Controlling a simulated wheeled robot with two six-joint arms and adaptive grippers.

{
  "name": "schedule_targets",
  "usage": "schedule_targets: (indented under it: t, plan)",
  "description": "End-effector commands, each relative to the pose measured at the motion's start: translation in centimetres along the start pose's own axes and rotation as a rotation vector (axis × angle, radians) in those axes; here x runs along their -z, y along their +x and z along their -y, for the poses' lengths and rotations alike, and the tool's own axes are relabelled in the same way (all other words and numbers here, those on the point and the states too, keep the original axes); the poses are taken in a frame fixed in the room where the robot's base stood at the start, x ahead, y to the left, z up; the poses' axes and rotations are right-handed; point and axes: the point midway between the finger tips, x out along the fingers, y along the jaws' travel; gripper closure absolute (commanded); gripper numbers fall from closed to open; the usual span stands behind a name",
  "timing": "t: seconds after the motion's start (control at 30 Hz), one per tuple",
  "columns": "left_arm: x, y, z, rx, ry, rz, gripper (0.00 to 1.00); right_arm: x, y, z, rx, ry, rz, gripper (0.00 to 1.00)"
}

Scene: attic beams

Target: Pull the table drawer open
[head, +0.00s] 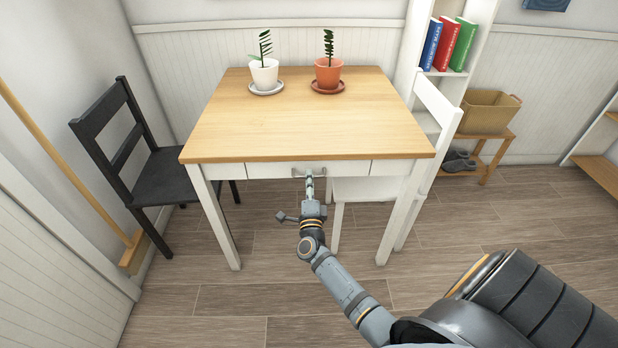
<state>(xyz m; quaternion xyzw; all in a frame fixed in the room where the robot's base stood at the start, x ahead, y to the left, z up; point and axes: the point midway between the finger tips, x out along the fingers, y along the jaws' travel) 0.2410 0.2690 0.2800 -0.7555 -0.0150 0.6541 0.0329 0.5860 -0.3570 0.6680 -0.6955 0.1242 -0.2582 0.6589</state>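The table (300,120) has a light wood top and white legs, and stands in the middle of the head view. Its white drawer (270,170) is in the front apron and looks flush with it. A grey bar handle (296,176) sits at the middle of the drawer front. My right gripper (310,182) reaches up from below, with its fingertips at the handle. The fingers overlap in this view, so whether they are closed around the bar is unclear. My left gripper is not in view.
Two potted plants, white (264,74) and orange (328,75), stand on saucers at the table's back. A black chair (150,170) is at the left and a white chair (436,110) at the right. The floor (240,300) before the table is clear, apart from my arm.

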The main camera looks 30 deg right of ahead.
Motion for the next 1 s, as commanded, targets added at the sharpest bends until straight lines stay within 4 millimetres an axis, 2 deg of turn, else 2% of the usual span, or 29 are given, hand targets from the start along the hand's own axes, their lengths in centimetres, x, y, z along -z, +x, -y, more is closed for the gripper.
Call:
schedule_targets:
  t: [0.13,0.43,0.47,0.7,1.0]
  plan:
    - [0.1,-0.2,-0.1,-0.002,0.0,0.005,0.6,0.0,1.7,-0.1,0.001,-0.001,0.0,0.68]
    - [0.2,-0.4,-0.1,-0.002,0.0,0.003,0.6,0.0,2.0,-0.1,-0.001,-0.001,0.0,0.68]
    - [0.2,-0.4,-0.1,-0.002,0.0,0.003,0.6,0.0,2.0,-0.1,-0.001,-0.001,0.0,0.69]
    - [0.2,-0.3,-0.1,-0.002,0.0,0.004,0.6,0.0,2.0,-0.1,-0.001,-0.001,0.001,1.0]
    - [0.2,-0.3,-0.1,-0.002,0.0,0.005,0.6,0.0,2.0,-0.1,-0.001,-0.001,0.001,1.0]
